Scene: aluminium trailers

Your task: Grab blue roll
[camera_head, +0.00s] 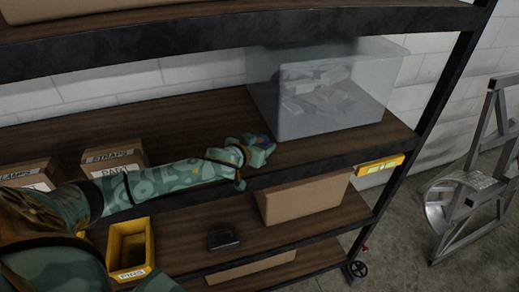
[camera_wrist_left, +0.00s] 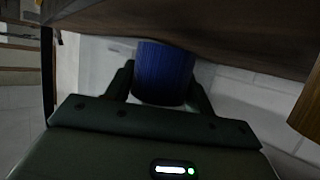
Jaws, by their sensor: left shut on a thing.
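The blue roll (camera_wrist_left: 164,72) is between the two fingers of my left gripper (camera_wrist_left: 160,90) in the left wrist view, and the gripper is shut on it. In the head view my left arm reaches from the left across the front of the shelf, and its gripper (camera_head: 262,147) is in front of the clear bin, near the shelf board. Only a small dark blue patch of the roll (camera_head: 266,141) shows there; the rest is hidden by the gripper. My right gripper is not in view.
A clear plastic bin (camera_head: 352,105) with grey pieces stands right on the wooden shelf (camera_head: 190,115). Labelled cardboard boxes (camera_head: 112,158) stand left. Below are a yellow bin (camera_head: 128,246), a dark object (camera_head: 223,238) and a cardboard box (camera_head: 303,196). A metal frame (camera_head: 470,185) stands right.

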